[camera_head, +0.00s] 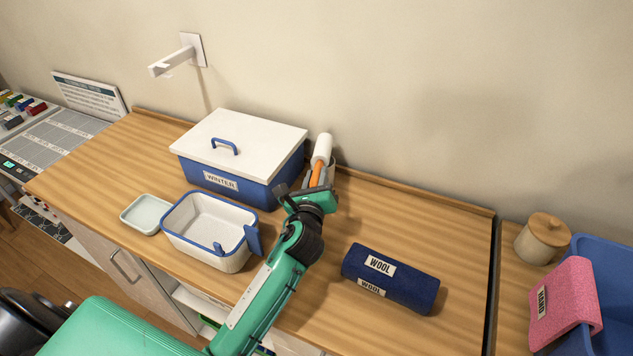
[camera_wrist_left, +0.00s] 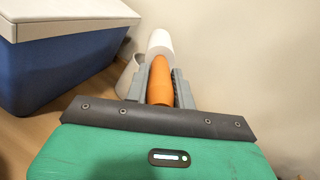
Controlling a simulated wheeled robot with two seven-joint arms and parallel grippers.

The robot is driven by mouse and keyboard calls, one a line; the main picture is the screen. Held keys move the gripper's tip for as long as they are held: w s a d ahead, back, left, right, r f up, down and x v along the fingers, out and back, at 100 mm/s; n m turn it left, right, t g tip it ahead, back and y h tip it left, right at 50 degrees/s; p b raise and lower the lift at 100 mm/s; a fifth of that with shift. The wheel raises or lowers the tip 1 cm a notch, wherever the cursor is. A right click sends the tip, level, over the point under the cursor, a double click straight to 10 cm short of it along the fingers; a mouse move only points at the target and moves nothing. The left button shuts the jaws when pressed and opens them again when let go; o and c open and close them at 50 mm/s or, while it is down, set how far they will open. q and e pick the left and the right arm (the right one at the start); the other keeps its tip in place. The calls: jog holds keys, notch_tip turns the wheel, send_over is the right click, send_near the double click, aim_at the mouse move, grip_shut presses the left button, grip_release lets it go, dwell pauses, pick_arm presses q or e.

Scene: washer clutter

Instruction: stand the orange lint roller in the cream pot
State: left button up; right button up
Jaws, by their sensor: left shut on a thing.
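The orange lint roller has an orange handle (camera_head: 316,172) and a white roll (camera_head: 322,147). In the wrist view its handle (camera_wrist_left: 160,82) lies between the fingers and its white roll (camera_wrist_left: 160,43) points away from me. My left gripper (camera_head: 319,178) is shut on the handle, near the wall, right of the blue box. A pale curved thing (camera_wrist_left: 127,72), perhaps the cream pot, shows just left of the fingers in the wrist view. It is mostly hidden, and I cannot tell whether the roller touches it. My right gripper is out of view.
The lidded blue WINTER box (camera_head: 238,165) stands left of my gripper. A white basket with blue rim (camera_head: 207,232) and a pale dish (camera_head: 145,214) are at front left. A navy WOOL roll (camera_head: 390,280) lies right of my arm. A lidded tan jar (camera_head: 542,240) stands far right.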

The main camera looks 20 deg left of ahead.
pick_arm(q)
jog(key=shift+f, duration=0.5)
jog(key=shift+f, duration=0.2)
jog(key=o, duration=0.9)
